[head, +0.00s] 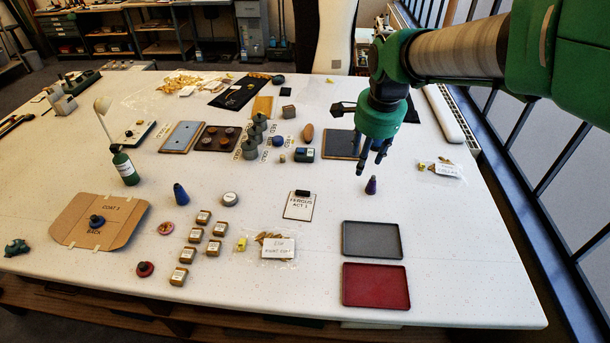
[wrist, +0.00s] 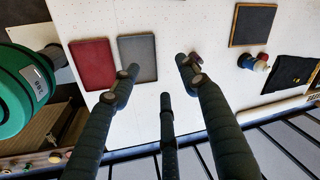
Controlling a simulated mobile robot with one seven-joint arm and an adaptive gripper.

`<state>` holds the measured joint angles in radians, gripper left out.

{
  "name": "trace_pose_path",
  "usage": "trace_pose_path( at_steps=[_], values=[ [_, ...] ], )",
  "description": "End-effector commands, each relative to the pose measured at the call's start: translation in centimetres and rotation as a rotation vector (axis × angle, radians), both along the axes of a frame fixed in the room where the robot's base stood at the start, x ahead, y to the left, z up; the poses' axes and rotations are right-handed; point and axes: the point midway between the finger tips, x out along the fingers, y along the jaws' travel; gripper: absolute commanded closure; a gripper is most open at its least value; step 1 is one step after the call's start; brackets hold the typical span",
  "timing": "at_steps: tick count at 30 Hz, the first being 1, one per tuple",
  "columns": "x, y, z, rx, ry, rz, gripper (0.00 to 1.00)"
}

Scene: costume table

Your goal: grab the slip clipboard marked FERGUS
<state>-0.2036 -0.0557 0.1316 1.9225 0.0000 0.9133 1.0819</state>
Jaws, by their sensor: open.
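The slip clipboard (head: 299,206) marked FERGUS ACT 1 lies flat on the white table, near its front middle. It is a small board with a white slip and a dark clip at its top edge. I cannot make it out in the wrist view. My gripper (head: 373,158) hangs above the table, behind and to the right of the clipboard, apart from it. In the wrist view my gripper (wrist: 160,75) has its fingers spread, with nothing between them.
A grey tray (head: 372,224) and a red tray (head: 376,302) lie right of the clipboard. A purple cone-shaped thing (head: 371,185) stands below my gripper. A bag labelled CUP RIGHT CUFF (head: 278,247) and several small labelled boxes (head: 214,247) lie to the left. Table between clipboard and grey tray is bare.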

Motion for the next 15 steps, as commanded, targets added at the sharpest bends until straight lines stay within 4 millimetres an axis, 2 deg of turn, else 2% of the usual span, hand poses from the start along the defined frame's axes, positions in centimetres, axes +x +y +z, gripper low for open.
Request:
trace_pose_path(
  at_steps=[3, 8, 15],
  values=[
    [2.5, 1.8, -0.8, 0.014, 0.032, -0.074, 0.55],
    [5.6, 4.2, -2.4, 0.031, 0.069, -0.182, 0.55],
    [9.8, 8.0, -5.6, 0.047, 0.123, -0.344, 0.55]
  ],
)
